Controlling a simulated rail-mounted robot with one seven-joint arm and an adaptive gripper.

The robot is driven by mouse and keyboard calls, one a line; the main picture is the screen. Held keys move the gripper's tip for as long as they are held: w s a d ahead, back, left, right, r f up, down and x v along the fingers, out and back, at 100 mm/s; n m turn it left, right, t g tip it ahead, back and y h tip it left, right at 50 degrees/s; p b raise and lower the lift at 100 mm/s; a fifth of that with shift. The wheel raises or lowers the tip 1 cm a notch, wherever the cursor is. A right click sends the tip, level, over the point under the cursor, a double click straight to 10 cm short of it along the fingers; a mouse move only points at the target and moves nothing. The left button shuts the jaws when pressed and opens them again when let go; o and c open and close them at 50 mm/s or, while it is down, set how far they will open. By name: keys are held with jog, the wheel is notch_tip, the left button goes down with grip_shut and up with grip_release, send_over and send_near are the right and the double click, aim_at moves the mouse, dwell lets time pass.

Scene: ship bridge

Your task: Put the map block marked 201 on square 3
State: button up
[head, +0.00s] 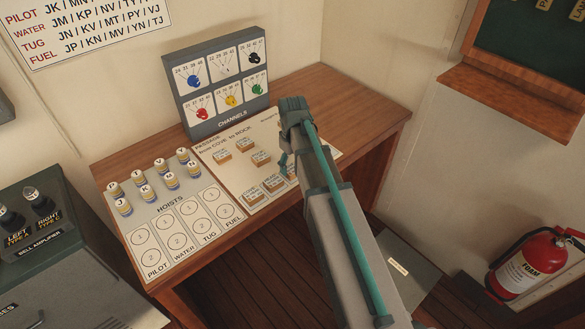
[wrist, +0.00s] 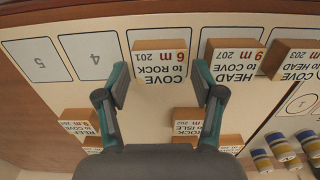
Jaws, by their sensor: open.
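The block marked 201 (wrist: 160,62), a wooden block with a white label reading COVE to ROCK, 6 m, lies on the white square right of square 4 (wrist: 95,55) in the wrist view. It covers that square's number. My gripper (wrist: 160,84) is open, with one finger on each side of the block and gaps between. I cannot tell how far down the fingers reach. In the head view my gripper (head: 287,158) hangs over the board's right part, and the block (head: 291,172) shows partly beside it.
Block 207 (wrist: 234,60) and a tilted COVE to HEAD block (wrist: 291,60) stand to the right. Block 202 (wrist: 190,127) and a REEF block (wrist: 78,127) are nearer my palm. Square 5 (wrist: 38,60) is bare. Striped pegs (head: 146,192) stand on the hoists board.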

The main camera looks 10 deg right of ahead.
aim_at(293, 168)
notch_tip(293, 168, up, 10)
jog(key=b, duration=0.1)
jog(key=shift+r+b, duration=0.15)
jog(key=shift+b, duration=0.25)
